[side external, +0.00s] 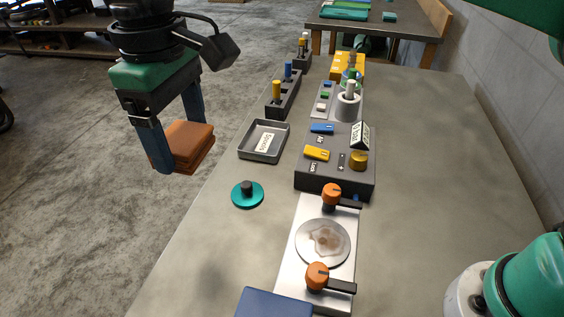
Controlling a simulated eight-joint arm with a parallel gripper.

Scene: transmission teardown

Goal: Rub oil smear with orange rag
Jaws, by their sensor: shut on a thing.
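My gripper (183,143) is shut on a folded orange rag (188,143) at the upper left of the side external view. The rag is held between the two blue fingers, in the air, and appears off the left edge of the bench. The oil smear (325,240) is a brownish patch on a round metal disc (325,262). The disc sits on a pale plate (291,275) near the front of the bench. The rag is apart from the smear, up and to the left of it.
Two orange-knobbed clamps (331,194) (317,275) with dark bars flank the disc. A teal round piece with a black knob (247,194) stands left. A grey tray (263,156) and a dark control box (335,180) lie behind. The bench's right side (430,170) is clear.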

